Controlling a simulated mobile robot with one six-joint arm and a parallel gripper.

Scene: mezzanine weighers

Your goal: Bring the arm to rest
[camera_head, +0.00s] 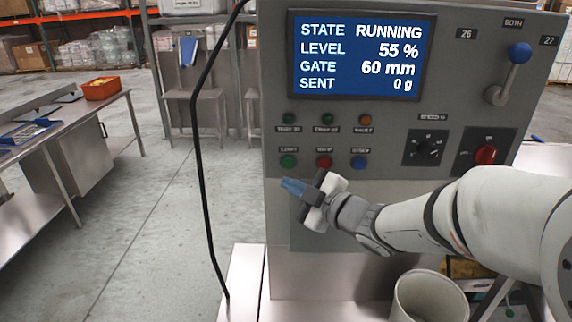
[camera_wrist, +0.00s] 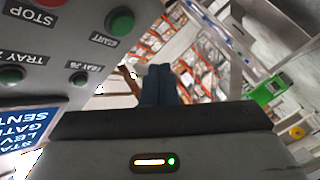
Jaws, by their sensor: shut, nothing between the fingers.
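My gripper (camera_head: 293,187) is in front of the lower part of a grey control panel (camera_head: 385,185), just below its row of buttons. Its blue fingers are together and empty, pointing left. In the wrist view the shut fingers (camera_wrist: 158,84) point away from the camera, with the panel's green start button (camera_wrist: 120,19) to their upper left. My arm reaches in from the right side of the head view. I cannot tell whether the gripper touches the panel.
The panel's screen (camera_head: 358,55) reads RUNNING, 55 %, 60 mm, 0 g. A lever with a blue knob (camera_head: 520,53) sits at upper right. A pale bucket (camera_head: 428,298) stands below my arm. A black cable (camera_head: 195,130) hangs left. A steel bench (camera_head: 62,150) stands farther left, with open floor between.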

